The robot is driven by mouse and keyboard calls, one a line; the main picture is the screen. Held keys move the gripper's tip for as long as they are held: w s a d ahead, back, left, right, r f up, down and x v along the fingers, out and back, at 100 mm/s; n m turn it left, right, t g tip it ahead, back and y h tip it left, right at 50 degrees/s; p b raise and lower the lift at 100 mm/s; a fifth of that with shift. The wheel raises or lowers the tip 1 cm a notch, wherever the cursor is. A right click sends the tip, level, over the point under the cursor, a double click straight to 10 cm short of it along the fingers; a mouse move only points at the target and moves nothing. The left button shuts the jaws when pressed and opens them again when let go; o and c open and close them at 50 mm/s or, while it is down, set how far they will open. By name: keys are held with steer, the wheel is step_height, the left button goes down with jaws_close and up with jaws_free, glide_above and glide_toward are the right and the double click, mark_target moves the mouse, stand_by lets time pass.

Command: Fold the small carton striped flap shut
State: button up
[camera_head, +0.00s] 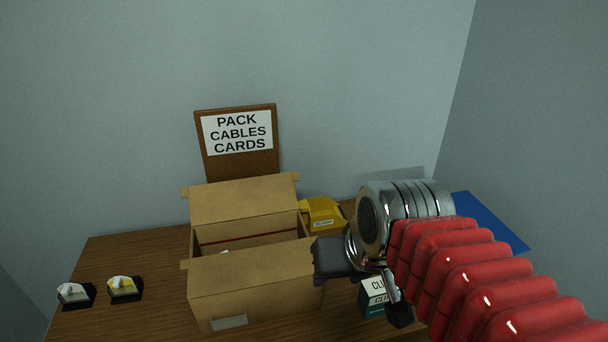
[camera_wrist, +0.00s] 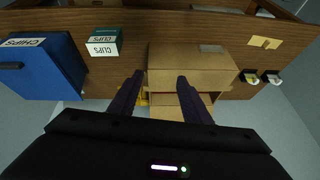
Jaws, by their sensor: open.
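A brown cardboard carton (camera_head: 250,288) stands open on the desk, its back flap (camera_head: 243,202) raised and a thin red line inside below it. I cannot make out a clearly striped flap. My gripper (camera_head: 362,288) is open and empty at the carton's right side. One dark finger overlaps the carton's right edge in the head view; whether it touches is unclear. In the wrist view the picture is inverted, and the carton (camera_wrist: 190,62) shows beyond the open fingers of my gripper (camera_wrist: 160,80). My arm and gripper hide part of the carton's right side.
A teal and white clips box (camera_head: 373,296) stands close under my gripper. A yellow object (camera_head: 322,214) sits behind right, a blue panel (camera_head: 490,222) far right. Two small black holders (camera_head: 75,294) (camera_head: 125,288) stand left. A sign board (camera_head: 238,140) rises behind. The desk's left is mostly clear.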

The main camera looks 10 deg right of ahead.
mark_target(296, 177)
steer(key=w+d+r+m+g+y, duration=0.15)
steer(key=w+m, duration=0.25)
steer(key=w, duration=0.8)
steer(key=w+d+r+m+y, duration=0.1)
steer(key=w+r+m+y, duration=0.15)
steer(key=w, duration=1.05)
steer(key=w+d+f+m+t+y, duration=0.1)
steer(key=w+d+f+m+y, duration=0.1)
steer(key=w+d, duration=0.4)
steer(key=w+d+f+m+t+y, duration=0.1)
steer(key=w+d+f+m+y, duration=0.2)
steer(key=w+d+f, duration=0.4)
steer(key=w+m, duration=0.1)
steer(key=w, duration=0.4)
steer(key=shift+t, duration=0.35)
steer(key=shift+a+f+m, duration=0.1)
steer(key=shift+m, duration=0.15)
steer(key=x, duration=1.3)
steer(key=shift+w+a+f, duration=0.1)
steer(key=shift+w+a, duration=0.1)
steer(key=shift+a, duration=0.2)
steer(key=shift+c, duration=0.6)
jaws_close()
